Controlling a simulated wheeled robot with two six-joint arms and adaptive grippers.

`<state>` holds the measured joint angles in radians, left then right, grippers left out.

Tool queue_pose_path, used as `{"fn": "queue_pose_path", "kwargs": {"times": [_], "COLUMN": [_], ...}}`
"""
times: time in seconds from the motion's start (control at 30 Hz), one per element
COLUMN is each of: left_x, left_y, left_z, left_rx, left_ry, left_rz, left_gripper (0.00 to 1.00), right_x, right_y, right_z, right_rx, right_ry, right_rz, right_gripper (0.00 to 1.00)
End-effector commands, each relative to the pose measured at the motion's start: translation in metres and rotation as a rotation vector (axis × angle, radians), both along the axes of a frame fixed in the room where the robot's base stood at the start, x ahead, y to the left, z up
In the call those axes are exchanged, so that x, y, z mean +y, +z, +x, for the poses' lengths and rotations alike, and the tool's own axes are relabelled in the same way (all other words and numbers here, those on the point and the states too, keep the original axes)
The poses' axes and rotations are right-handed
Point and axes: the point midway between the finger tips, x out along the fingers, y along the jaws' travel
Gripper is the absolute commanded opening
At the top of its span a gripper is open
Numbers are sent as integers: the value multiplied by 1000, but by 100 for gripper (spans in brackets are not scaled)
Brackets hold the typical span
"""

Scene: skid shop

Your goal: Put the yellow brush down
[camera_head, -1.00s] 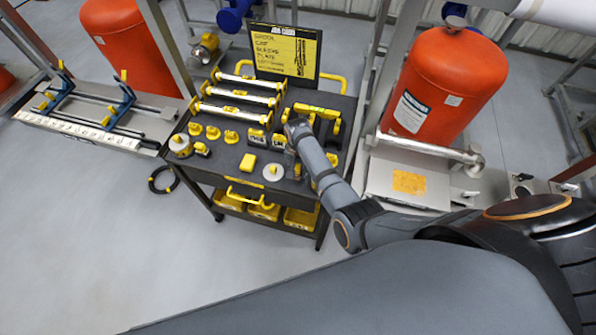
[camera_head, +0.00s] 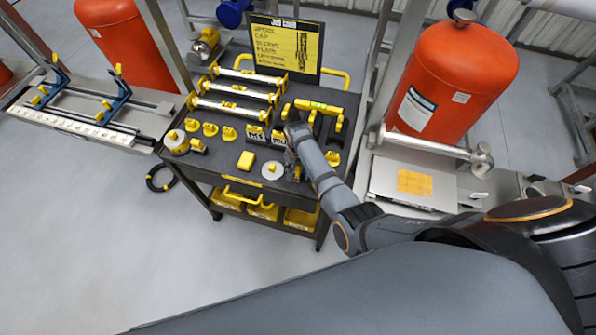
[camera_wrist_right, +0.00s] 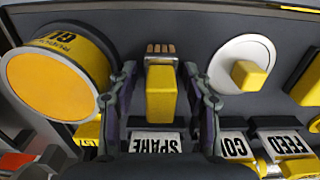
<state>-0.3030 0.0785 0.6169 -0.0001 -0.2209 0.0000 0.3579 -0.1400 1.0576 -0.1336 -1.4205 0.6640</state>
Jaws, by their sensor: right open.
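The yellow brush (camera_wrist_right: 160,95) shows in the right wrist view as a yellow block with brown bristles at its upper end. It lies at the cart top (camera_head: 228,176) in line with a black block labelled SPARE (camera_wrist_right: 155,143). My right gripper (camera_wrist_right: 164,82) is open, with one finger on each side of the brush and a visible gap to each. In the head view my right gripper (camera_head: 291,170) is low over the cart's front right part, and I cannot make out the brush there. My left gripper is out of view.
A white disc with a yellow knob (camera_wrist_right: 240,65) is close beside one finger, and a large yellow drum (camera_wrist_right: 60,75) beside the other. A yellow block (camera_head: 246,160), labelled blocks (camera_head: 256,136) and yellow-ended rollers (camera_head: 232,111) crowd the cart. A job card (camera_head: 285,48) stands behind.

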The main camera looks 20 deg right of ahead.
Motion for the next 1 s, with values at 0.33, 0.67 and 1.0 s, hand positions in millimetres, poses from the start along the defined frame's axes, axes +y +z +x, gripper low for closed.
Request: {"fn": "queue_pose_path", "kwargs": {"times": [0.33,0.67,1.0], "left_x": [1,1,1], "left_y": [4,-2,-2], "left_z": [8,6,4], "left_rx": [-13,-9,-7], "left_ry": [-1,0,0], "left_rz": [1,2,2], "left_gripper": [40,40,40], "right_x": [0,0,0], "right_y": [49,115,125], "right_z": [2,1,0], "right_rx": [-6,-3,0], "right_ry": [0,1,0], "right_rz": [1,1,0], "right_gripper": [49,49,49]}}
